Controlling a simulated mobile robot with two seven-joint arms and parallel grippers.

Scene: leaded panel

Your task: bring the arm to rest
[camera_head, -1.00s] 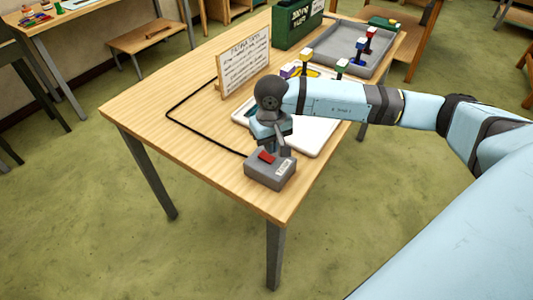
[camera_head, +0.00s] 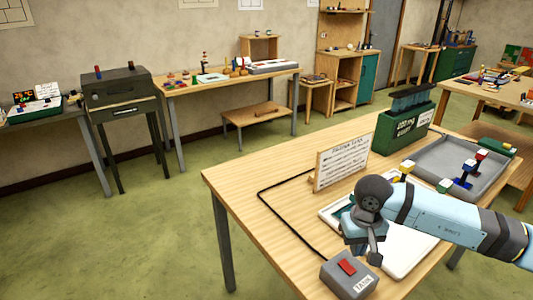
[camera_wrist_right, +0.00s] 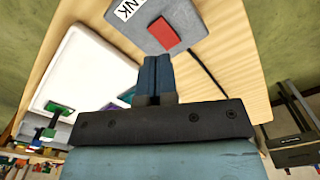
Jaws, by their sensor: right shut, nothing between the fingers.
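My right arm reaches in from the right in the head view. Its gripper (camera_head: 374,256) points down, just behind and to the right of a grey switch box (camera_head: 350,282) with a red button (camera_head: 347,267) and a white label. In the right wrist view the two dark fingers (camera_wrist_right: 154,62) are together with nothing between them. There the box (camera_wrist_right: 178,18) and its red button (camera_wrist_right: 164,32) lie beyond the fingertips; a gap shows between fingertips and button. My left gripper is in neither view.
A white tray (camera_head: 408,256) lies under my arm on the wooden table (camera_head: 255,200). A lettered sign (camera_head: 342,163), a green box (camera_head: 403,125) and a grey tray (camera_head: 490,182) stand behind. A black cord (camera_head: 262,205) runs to the switch box. Open floor lies left.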

